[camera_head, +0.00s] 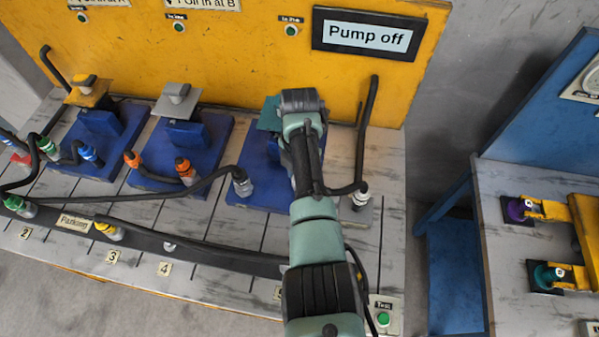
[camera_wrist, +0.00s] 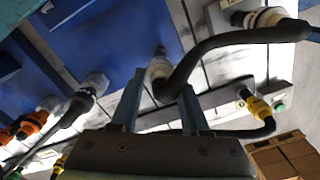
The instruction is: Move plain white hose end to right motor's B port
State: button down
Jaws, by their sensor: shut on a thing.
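In the wrist view, my gripper (camera_wrist: 160,105) is shut on a plain white hose end (camera_wrist: 157,68), whose black hose bends up to the right. Its tip is at the edge of a blue plate (camera_wrist: 120,38); I cannot tell whether it is seated in a port. In the head view, my arm covers the gripper and the held end. The right motor's blue base (camera_head: 258,170) shows left of my arm, with much of the motor hidden. A greyish-white hose end (camera_head: 243,183) sits at its left front, also in the wrist view (camera_wrist: 94,86).
Another white hose end (camera_head: 361,198) stands on a grey block to the right. Orange hose ends (camera_head: 186,172) are at the middle motor. A yellow end (camera_head: 108,230) is on the parking rail (camera_head: 200,253). Another yellow end (camera_wrist: 258,108) is near the test station (camera_head: 384,317). The pump sign (camera_head: 366,36) reads off.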

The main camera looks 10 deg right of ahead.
jog(key=shift+f, duration=0.1)
jog(key=shift+w+f+b, duration=0.1)
jog(key=shift+f+b, duration=0.75)
jog(key=shift+f, duration=0.05)
jog(key=shift+c, duration=1.5)
grip_release()
jog(key=shift+r, duration=0.15)
notch_tip(320, 180, up, 6)
jog(key=p, duration=0.6)
notch_tip(320, 180, up, 13)
jog(key=b, duration=0.1)
